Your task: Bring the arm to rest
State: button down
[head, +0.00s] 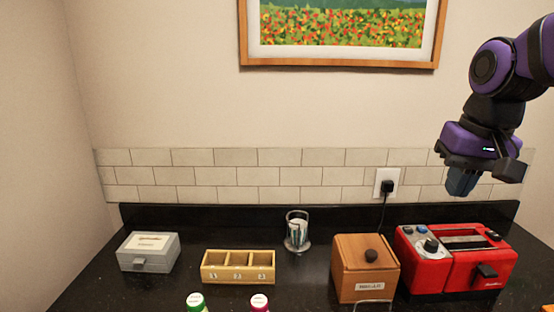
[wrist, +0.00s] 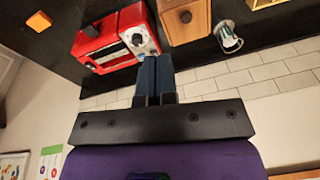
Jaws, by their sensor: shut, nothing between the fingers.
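My gripper (head: 461,183) hangs at the right of the head view, raised above the counter and over the red toaster. In the wrist view its two blue-grey fingers (wrist: 154,75) lie side by side, shut, with nothing between them. My purple and black arm comes in from the upper right of the head view. The gripper is apart from everything on the counter.
A red toaster (head: 487,270), wooden box (head: 348,262), metal holder (head: 297,238), yellow compartment tray (head: 238,274) and grey box (head: 149,258) stand on the black counter (head: 212,235). A plug (head: 388,187) sits in the wall outlet. A framed picture (head: 340,63) hangs above.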

jog(key=s+d+n+t, duration=0.1)
jog(key=s+t, duration=0.2)
jog(key=s, duration=0.8)
jog(key=shift+f+n+h, duration=0.25)
jog(key=shift+n+h, duration=0.05)
jog(key=shift+n, duration=0.1)
